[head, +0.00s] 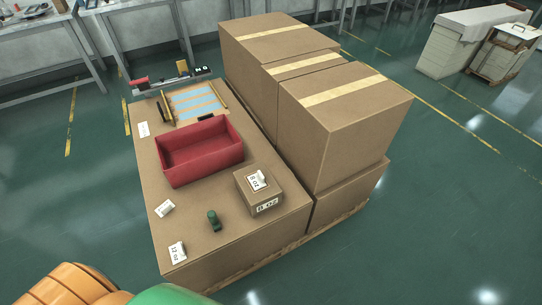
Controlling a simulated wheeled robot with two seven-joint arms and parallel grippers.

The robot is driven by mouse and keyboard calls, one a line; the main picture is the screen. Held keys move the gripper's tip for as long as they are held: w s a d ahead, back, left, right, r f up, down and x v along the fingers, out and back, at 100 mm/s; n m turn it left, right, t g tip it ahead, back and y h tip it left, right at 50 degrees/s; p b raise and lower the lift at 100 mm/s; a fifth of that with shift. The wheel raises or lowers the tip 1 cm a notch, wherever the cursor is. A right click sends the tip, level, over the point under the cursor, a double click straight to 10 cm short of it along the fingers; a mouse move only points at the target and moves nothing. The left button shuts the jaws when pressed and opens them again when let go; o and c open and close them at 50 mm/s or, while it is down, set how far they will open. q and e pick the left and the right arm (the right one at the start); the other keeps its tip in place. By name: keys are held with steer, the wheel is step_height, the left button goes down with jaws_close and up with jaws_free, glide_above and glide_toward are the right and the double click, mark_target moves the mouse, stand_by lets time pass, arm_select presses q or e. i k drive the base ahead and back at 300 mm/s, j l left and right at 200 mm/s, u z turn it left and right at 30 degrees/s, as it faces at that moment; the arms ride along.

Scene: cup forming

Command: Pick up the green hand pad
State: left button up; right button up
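A small dark green object with a knob-like top, which matches the green hand pad (213,221), stands upright on the near part of the large brown cardboard-box surface (185,235). It is left of a small labelled carton and apart from it. Nothing hides it. Neither of my grippers is in the head view, so I cannot see whether they are open or hold anything.
A red open bin (202,166) sits behind the pad, and the small carton (259,191) stands to its right. White labels (177,251) lie near the left edge. Tall stacked boxes (345,115) block the right side. Green floor is clear on the left.

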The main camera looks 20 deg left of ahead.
mark_target(212, 216)
steer(key=u, duration=1.4)
